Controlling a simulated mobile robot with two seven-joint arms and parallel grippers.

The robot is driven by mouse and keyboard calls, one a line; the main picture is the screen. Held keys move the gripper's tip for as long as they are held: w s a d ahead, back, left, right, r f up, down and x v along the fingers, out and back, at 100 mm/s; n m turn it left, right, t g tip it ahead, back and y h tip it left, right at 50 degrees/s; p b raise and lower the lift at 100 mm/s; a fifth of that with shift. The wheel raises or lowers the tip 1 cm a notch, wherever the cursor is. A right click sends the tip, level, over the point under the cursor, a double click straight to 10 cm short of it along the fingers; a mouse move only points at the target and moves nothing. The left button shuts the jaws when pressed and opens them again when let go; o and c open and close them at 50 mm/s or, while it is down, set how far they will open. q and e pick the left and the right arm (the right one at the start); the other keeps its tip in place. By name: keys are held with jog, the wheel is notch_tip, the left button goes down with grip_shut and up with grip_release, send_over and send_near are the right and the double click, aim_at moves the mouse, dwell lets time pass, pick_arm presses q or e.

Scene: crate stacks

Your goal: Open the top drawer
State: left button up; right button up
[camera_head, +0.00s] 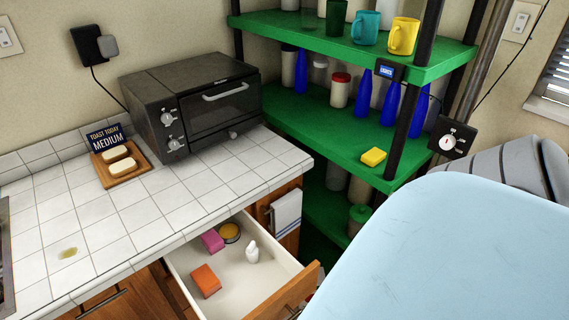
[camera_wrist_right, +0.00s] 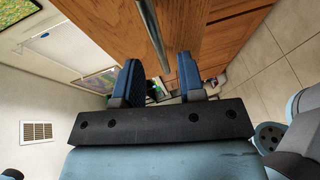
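The top drawer (camera_head: 283,296) stands pulled out from under the tiled counter in the head view, its wooden front toward the lower right. Its white interior holds an orange sponge (camera_head: 206,281), a pink block (camera_head: 212,241), a yellow round item (camera_head: 229,233) and a small white bottle (camera_head: 252,252). My right gripper (camera_wrist_right: 160,79) is open in the right wrist view, its two blue-padded fingers apart. A metal handle bar (camera_wrist_right: 152,36) on a wooden front lines up with the gap between them; I cannot tell whether it touches them. My left gripper is out of view.
A toaster oven (camera_head: 190,105) and a wooden tray (camera_head: 139,171) with bread-like pieces sit on the counter (camera_head: 95,215). A green shelf (camera_head: 330,144) with bottles and mugs stands behind. A towel (camera_head: 287,212) hangs beside the drawer. My pale blue arm covers the lower right.

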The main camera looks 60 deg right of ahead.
jog(key=v, duration=0.9)
jog(key=shift+b, duration=0.4)
jog(key=shift+s, duration=0.2)
